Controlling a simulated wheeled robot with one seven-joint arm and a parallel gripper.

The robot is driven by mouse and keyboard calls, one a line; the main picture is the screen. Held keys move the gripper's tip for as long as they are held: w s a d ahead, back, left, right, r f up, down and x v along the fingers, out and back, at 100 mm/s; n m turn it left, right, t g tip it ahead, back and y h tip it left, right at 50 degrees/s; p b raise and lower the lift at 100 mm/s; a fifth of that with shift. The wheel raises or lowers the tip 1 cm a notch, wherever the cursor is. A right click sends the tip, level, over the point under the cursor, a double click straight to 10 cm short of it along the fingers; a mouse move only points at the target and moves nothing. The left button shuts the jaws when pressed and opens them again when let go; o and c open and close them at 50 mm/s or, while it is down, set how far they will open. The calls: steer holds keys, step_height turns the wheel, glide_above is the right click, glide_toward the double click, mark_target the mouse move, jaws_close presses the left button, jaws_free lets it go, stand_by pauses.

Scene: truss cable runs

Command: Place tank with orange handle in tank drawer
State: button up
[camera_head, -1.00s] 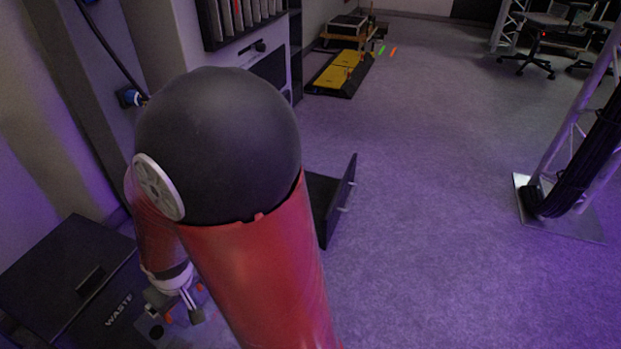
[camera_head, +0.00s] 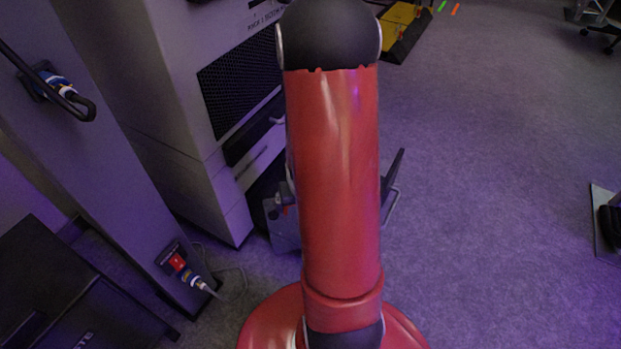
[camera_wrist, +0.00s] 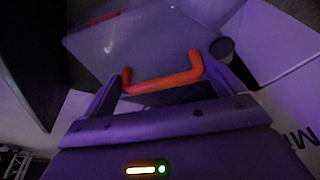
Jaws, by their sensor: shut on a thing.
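The grey tank (camera_wrist: 140,38) with its orange handle (camera_wrist: 160,83) fills the upper middle of the wrist view. My gripper (camera_wrist: 163,88) is shut on the orange handle. In the head view, part of the tank (camera_head: 284,234) shows just left of my red arm, in front of the tall grey cabinet. The open tank drawer (camera_head: 397,178) shows its dark front and metal handle just right of my arm. My arm hides most of the drawer and much of the tank, so I cannot tell whether the tank is inside the drawer or above it.
The tall grey cabinet (camera_head: 178,85) with a dark grille stands to the left. A wall post with a red switch (camera_head: 178,262) and cables is nearer, beside a black waste bin (camera_head: 75,300). The floor to the right (camera_head: 500,200) is clear.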

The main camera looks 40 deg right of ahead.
steer(key=w+d+f, duration=0.3)
steer(key=w+d, duration=0.6)
steer(key=d, duration=0.3)
steer(key=shift+w+d+f, duration=0.2)
steer(key=shift+w+d, duration=0.15)
steer(key=shift+d, duration=0.05)
